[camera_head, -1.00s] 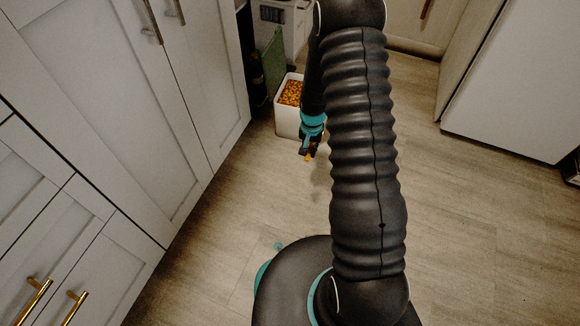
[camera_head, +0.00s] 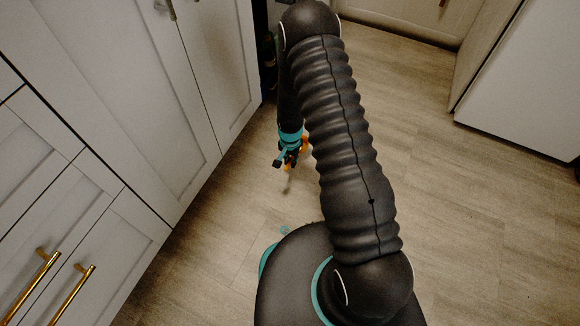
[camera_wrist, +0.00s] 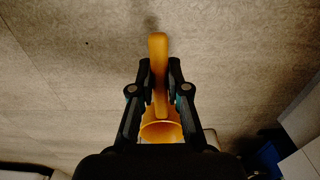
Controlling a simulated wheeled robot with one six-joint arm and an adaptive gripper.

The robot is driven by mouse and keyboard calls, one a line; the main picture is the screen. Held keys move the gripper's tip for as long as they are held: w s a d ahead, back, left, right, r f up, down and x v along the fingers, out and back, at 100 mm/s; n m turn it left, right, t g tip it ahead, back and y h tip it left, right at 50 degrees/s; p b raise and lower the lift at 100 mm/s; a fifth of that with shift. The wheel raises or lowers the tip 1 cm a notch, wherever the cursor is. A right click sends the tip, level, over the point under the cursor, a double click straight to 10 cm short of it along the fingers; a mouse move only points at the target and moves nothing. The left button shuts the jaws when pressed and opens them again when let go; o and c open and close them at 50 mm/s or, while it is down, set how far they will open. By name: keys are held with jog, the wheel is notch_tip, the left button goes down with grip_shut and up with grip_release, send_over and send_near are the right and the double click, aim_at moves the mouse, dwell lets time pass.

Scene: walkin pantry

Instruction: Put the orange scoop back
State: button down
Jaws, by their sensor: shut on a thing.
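My gripper (camera_wrist: 160,82) is shut on the handle of the orange scoop (camera_wrist: 158,55) in the wrist view. The handle stands up between the two fingers. The scoop's cup (camera_wrist: 160,130) sits lower, toward the palm, partly cut off by the gripper body. In the head view my gripper (camera_head: 288,158) hangs above the floor beside my arm, with small orange parts of the scoop (camera_head: 303,145) showing next to it. The white bin of orange pieces is hidden behind my arm in the head view.
White cabinets with gold handles (camera_head: 85,282) line the left side. A white appliance (camera_head: 525,95) stands at the upper right. The wooden floor (camera_head: 460,210) between is clear. A blue item (camera_wrist: 268,155) shows at the lower right of the wrist view.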

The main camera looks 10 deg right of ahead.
aim_at(290, 172)
jog(key=shift+a+f+b, duration=0.1)
jog(key=shift+f+b, duration=0.25)
jog(key=shift+f, duration=1.75)
jog(key=shift+f, duration=0.15)
jog(key=c, duration=1.2)
grip_release()
jog(key=shift+o, duration=0.2)
